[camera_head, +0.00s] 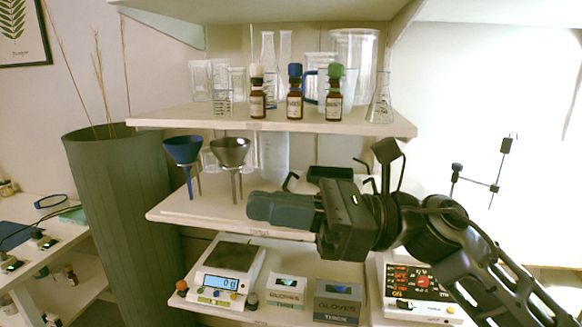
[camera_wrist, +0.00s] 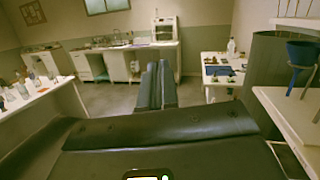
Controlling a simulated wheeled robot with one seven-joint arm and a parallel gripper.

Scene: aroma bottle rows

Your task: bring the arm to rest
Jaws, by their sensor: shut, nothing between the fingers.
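My gripper (camera_head: 262,207) is in front of the middle shelf in the head view, pointing left, with its fingers together and nothing held. In the wrist view the two fingers (camera_wrist: 158,86) lie side by side, pointing out over the open floor. My arm reaches in from the lower right of the head view. Three brown bottles stand in a row on the upper shelf, above my gripper and apart from it: one with a white cap (camera_head: 257,100), one with a blue cap (camera_head: 295,101) and one with a green cap (camera_head: 333,102).
A blue funnel (camera_head: 183,150) and a grey funnel (camera_head: 230,153) stand left of my gripper on the middle shelf (camera_head: 170,213). Glassware fills the upper shelf (camera_head: 200,119). A scale (camera_head: 222,287) and glove boxes (camera_head: 338,299) sit below. A tall ribbed planter (camera_head: 120,210) stands at left.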

